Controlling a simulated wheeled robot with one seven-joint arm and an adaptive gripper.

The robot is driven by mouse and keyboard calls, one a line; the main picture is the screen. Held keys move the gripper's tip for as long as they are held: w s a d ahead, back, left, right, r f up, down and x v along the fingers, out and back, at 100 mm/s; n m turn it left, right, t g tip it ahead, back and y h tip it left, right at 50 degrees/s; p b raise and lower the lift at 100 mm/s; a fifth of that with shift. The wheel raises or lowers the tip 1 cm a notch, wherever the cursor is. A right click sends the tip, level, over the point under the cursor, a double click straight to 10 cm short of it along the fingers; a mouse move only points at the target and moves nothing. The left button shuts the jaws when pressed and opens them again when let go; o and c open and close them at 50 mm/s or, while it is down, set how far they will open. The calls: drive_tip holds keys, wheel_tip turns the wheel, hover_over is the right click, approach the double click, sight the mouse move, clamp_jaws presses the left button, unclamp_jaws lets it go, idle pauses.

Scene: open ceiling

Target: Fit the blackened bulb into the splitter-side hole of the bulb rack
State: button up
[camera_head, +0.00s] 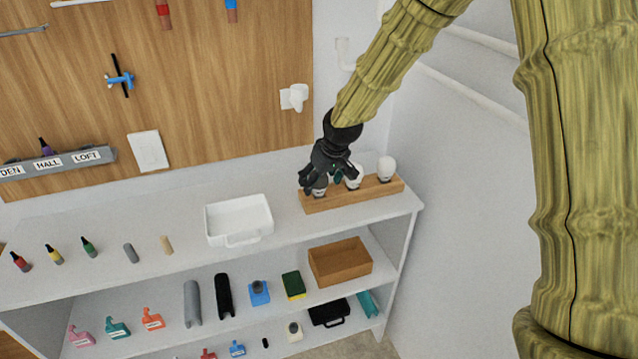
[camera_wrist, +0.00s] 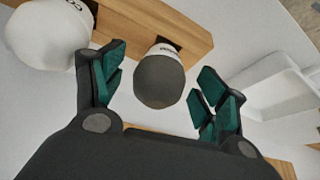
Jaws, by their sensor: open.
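The wooden bulb rack (camera_head: 350,197) lies on the shelf top near its right end. The blackened bulb (camera_wrist: 158,82) stands at the left end of the rack, and its white collar meets the wood in the wrist view. My gripper (camera_head: 328,182) is over that end, open, with a teal-padded finger on each side of the dark bulb and gaps to both. In the head view the gripper mostly hides this bulb. A white bulb (camera_head: 354,177) stands in the middle of the rack and another white bulb (camera_head: 387,168) at the right end. I cannot pick out a splitter.
A white tray (camera_head: 238,236) stands left of the rack, with bare shelf between them. A white wall closes the right side. A wooden box (camera_head: 340,277) is on the shelf below.

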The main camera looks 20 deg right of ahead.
drive_tip(key=v, duration=0.9)
drive_tip(key=shift+s+r, duration=0.2)
drive_tip(key=shift+r, duration=0.05)
